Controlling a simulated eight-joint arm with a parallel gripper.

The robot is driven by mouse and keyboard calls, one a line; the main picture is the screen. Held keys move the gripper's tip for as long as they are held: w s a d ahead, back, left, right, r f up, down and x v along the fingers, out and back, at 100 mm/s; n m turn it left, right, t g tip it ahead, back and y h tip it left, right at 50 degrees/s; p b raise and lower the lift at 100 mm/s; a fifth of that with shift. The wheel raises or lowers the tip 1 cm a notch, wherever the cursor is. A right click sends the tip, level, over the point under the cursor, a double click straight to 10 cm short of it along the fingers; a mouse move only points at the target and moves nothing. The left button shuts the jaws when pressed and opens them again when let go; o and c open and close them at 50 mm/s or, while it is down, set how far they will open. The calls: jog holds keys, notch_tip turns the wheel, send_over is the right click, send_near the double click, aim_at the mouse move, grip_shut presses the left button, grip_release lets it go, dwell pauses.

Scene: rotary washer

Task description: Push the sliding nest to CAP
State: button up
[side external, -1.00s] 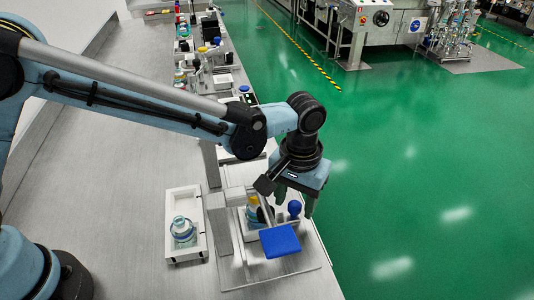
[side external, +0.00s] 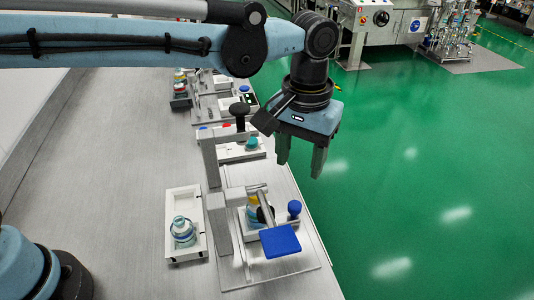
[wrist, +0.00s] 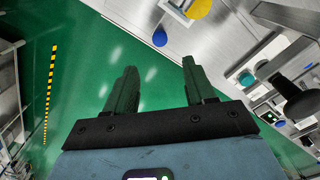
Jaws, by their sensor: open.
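The sliding nest (side external: 252,233) appears to be the pale carriage on the metal plate of the front station, partly hidden by the blue square pad (side external: 281,241). A bottle with a yellow top (side external: 254,199) stands in it, partly hidden behind dark station parts. A blue ball knob (side external: 294,207) is at its right side; it also shows in the wrist view (wrist: 159,38). My gripper (side external: 301,168) is open and empty, above and apart from the knob. In the wrist view my gripper's fingers (wrist: 158,70) are spread with nothing between them. I see no readable CAP mark.
An upright post with a black knob (side external: 240,109) stands behind. More stations line the bench further back.

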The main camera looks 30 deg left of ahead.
aim_at(295, 205)
jog(key=shift+r, duration=0.55)
notch_tip(295, 205, down, 12)
jog(key=n, duration=1.2)
jog(key=shift+f, duration=0.1)
jog(key=shift+c, duration=0.4)
grip_shut()
